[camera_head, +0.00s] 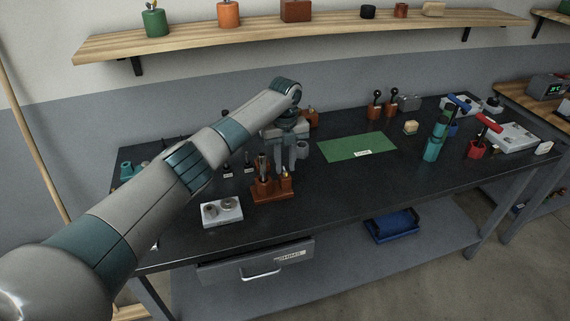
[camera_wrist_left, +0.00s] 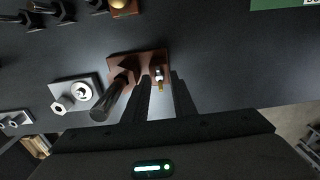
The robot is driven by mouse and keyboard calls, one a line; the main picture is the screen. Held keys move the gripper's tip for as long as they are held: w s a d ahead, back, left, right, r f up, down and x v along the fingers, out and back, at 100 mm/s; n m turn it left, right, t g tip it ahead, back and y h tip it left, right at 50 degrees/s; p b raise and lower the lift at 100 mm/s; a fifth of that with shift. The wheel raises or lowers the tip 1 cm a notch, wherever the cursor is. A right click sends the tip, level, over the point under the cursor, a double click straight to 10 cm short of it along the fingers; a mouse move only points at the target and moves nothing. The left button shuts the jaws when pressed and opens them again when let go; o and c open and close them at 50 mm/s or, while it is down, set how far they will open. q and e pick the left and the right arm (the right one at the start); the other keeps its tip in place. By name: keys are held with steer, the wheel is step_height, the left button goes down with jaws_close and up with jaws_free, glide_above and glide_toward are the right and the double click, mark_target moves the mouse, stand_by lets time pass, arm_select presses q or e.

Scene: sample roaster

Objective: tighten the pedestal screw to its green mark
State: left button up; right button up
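My left gripper (camera_head: 289,157) points down over the bench, above and behind a red-brown tool block (camera_head: 272,193). In the left wrist view its two dark fingers (camera_wrist_left: 162,98) are apart, reaching over the near edge of the block (camera_wrist_left: 120,61). A small brass-tipped piece (camera_wrist_left: 159,76) shows between them; I cannot tell if either finger touches it. A dark cylindrical handle (camera_wrist_left: 110,100) stands in the block beside the left finger. A light grey plate (camera_head: 222,212) with two round metal fittings, also in the wrist view (camera_wrist_left: 63,88), lies left of the block. I cannot identify the pedestal screw or its green mark. My right gripper is out of view.
A green mat (camera_head: 345,147) lies mid-bench. Small labelled items stand behind the plate. A drawer (camera_head: 257,263) is under the front edge. The bench front centre is clear.

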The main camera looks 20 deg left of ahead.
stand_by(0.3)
arm_select(q)
steer(key=shift+r, duration=0.25)
step_height(320, 180, up, 17)
steer(key=b, duration=0.4)
steer(key=shift+f, duration=0.1)
